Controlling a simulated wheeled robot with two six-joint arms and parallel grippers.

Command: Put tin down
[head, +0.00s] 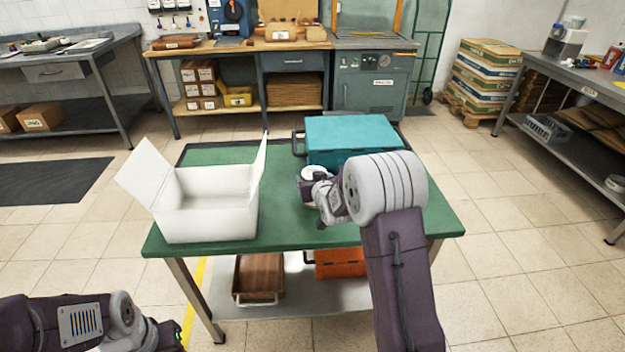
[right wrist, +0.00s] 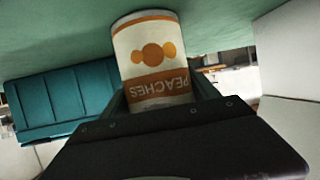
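The tin (head: 313,173) is white with orange bands and stands upright at the green table, right of the white box. In the right wrist view, which is upside down, the tin (right wrist: 152,60) shows a PEACHES label. My right gripper (head: 312,190) has its fingers on both sides of the tin and appears closed on it. The tin's base is at or just above the green table top (head: 290,228); I cannot tell whether it touches. My left arm is low at the left; its gripper (head: 172,334) is mostly cut off, so its fingers are not clear.
An open white box (head: 210,220) with raised flaps stands on the table's left side. A teal case (head: 350,133) lies behind the tin. Green table top is free between box and tin. A brown crate (head: 259,276) and an orange case (head: 340,264) sit on the lower shelf.

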